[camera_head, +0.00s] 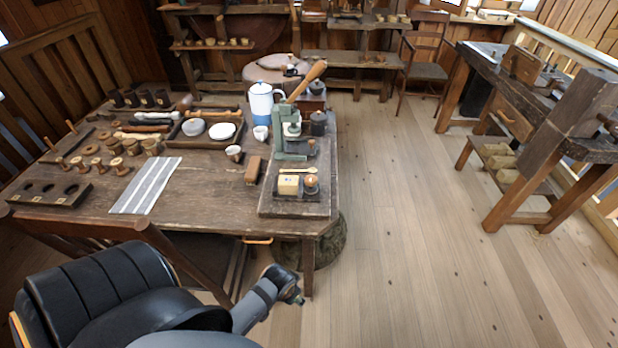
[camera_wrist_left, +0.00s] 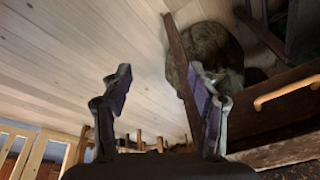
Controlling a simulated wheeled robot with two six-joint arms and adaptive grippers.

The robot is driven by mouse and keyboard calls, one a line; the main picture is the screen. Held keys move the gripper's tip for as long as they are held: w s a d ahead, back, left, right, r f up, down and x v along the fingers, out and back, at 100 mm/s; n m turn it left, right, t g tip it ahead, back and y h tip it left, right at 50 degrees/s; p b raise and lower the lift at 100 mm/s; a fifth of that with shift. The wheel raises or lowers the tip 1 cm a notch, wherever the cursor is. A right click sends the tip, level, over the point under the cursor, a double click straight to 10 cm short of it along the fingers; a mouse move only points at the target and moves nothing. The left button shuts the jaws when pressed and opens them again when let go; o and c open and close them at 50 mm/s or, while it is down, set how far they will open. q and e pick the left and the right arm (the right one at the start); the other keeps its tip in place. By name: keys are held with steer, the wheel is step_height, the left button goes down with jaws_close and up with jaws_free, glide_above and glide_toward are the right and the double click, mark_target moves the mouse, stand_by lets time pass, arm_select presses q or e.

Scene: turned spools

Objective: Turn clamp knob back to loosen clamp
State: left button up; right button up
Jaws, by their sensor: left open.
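A grey-green upright clamp-like device (camera_head: 284,143) with a slanted wooden lever (camera_head: 307,80) stands on a dark board (camera_head: 265,207) at the table's right end. A small round brown knob-like piece (camera_head: 311,181) sits in front of it; I cannot tell which part is the clamp knob. My left gripper (camera_head: 290,290) is below and in front of the table's front edge, well away from the device. In the left wrist view the gripper (camera_wrist_left: 160,78) is open and empty, its two fingers wide apart. The device does not show there. My right gripper is not in view.
The wooden table (camera_head: 205,195) holds spools, a striped cloth (camera_head: 146,185), a tray and a blue-white pot (camera_head: 261,104). A table leg (camera_head: 307,265) and a round stump-like object (camera_head: 330,240) are close to my left gripper. Open floor (camera_head: 420,240) lies to the right.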

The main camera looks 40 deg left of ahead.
arm_select(q)
step_height(320, 180, up, 10)
steer(key=w+d, duration=0.1)
steer(key=w, duration=0.1)
step_height(320, 180, up, 19)
steer(key=m+t+h, duration=0.1)
steer(key=m+h, duration=0.2)
steer(key=m, duration=0.1)
glide_above(310, 178)
steer(key=s+a, duration=0.2)
steer(key=s, duration=0.2)
steer(key=x, duration=0.9)
steer(key=shift+w+d+f, duration=0.1)
steer(key=shift+w+f, duration=0.05)
steer(key=shift+w, duration=0.3)
steer(key=shift+p, duration=0.35)
steer(key=c, duration=1.2)
